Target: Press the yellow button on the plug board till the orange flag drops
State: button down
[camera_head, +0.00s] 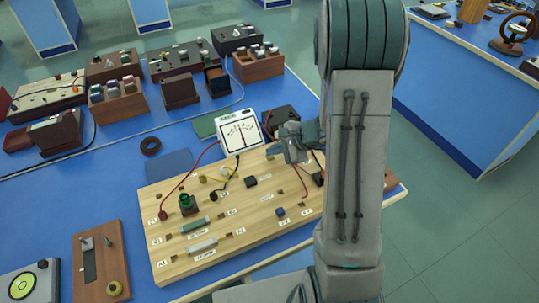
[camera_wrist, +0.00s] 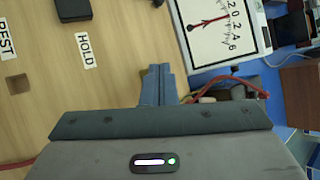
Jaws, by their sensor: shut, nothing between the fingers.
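The plug board (camera_head: 258,208) is a pale wooden board with labels, sockets and small parts, lying on the blue bench. My gripper (camera_head: 296,158) is over its far right part, pointing down, with shut, empty fingers. In the wrist view the closed blue-grey fingers (camera_wrist: 158,84) are over the wood, right of the HOLD label (camera_wrist: 86,48). I cannot tell whether they touch it. A small yellowish knob (camera_head: 203,179) sits on the board's far left part; I cannot tell whether it is the yellow button. I cannot make out an orange flag.
A white meter (camera_head: 240,132) stands behind the board and also shows in the wrist view (camera_wrist: 220,25). Red and black leads cross the board. Wooden racks (camera_head: 118,100) and boxes fill the bench's back left. A wooden switch board (camera_head: 97,270) lies at the front left.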

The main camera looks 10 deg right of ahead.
aim_at(274, 157)
jog(key=shift+r+p, duration=0.4)
jog(key=shift+r, duration=0.45)
jog(key=shift+r+p, duration=1.65)
jog(key=shift+r, duration=0.9)
jog(key=s+a+r+n+g+h, duration=0.1)
jog(key=s+a+r+n+g, duration=0.15)
jog(key=s+r+n, duration=0.3)
jog(key=s+a+r+n+g, duration=0.1)
jog(key=s+a+r+n, duration=0.25)
jog(key=s, duration=0.25)
jog(key=s+d+r+n+h, duration=0.2)
jog(key=s+n+h, duration=0.1)
jog(key=s, duration=0.2)
jog(key=s+d+r+n+h, duration=0.2)
jog(key=s+r+n+h, duration=0.1)
jog(key=s+n, duration=0.1)
jog(key=shift+s+d+n+t, duration=0.3)
jog(key=shift+s+d+t, duration=0.15)
jog(key=shift+s, duration=0.1)
